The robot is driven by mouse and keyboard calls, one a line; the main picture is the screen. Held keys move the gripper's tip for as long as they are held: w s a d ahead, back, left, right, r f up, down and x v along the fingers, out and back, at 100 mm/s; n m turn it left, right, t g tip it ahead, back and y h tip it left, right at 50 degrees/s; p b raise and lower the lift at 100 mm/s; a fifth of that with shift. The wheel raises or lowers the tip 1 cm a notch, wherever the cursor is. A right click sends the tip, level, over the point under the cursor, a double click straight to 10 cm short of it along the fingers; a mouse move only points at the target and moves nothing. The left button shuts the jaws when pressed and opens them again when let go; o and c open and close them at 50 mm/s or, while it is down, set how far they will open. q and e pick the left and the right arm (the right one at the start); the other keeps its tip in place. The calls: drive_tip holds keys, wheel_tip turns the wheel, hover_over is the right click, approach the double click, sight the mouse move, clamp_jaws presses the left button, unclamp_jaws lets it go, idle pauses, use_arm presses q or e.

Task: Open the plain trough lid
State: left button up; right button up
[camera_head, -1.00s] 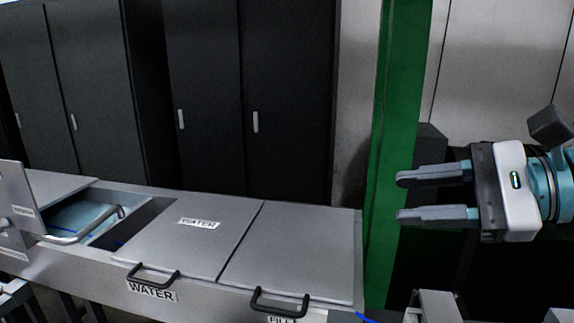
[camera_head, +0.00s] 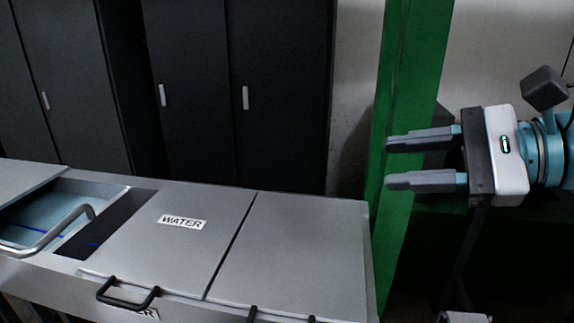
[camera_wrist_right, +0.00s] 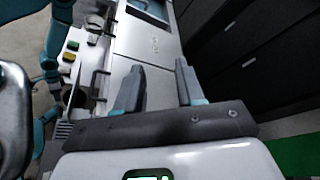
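The trough is a long grey metal box with flat lids. The plain lid (camera_head: 294,255) has no label on top and lies shut at the right end. Its dark handle (camera_head: 253,314) is partly cut off at the bottom edge. The lid labelled WATER (camera_head: 165,236) lies shut to its left, with a black handle (camera_head: 127,296) at the front. My right gripper (camera_head: 388,162) is open and empty, above and to the right of the plain lid, in front of the green post. Its two fingers (camera_wrist_right: 160,86) also show apart in the right wrist view. My left gripper is not in view.
An open trough section (camera_head: 60,212) with a light blue inside and a grey bar handle (camera_head: 50,236) is at the left. Dark cabinets (camera_head: 280,100) stand behind the trough. A green post (camera_head: 408,120) rises just right of it.

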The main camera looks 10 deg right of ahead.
drive_tip(key=x, duration=1.5)
drive_tip(key=shift+a+p, duration=0.3)
drive_tip(key=shift+a, duration=0.05)
clamp_jaws()
drive_tip(key=shift+s, duration=0.25)
drive_tip(key=shift+w, duration=0.2)
drive_tip(key=shift+s, duration=0.15)
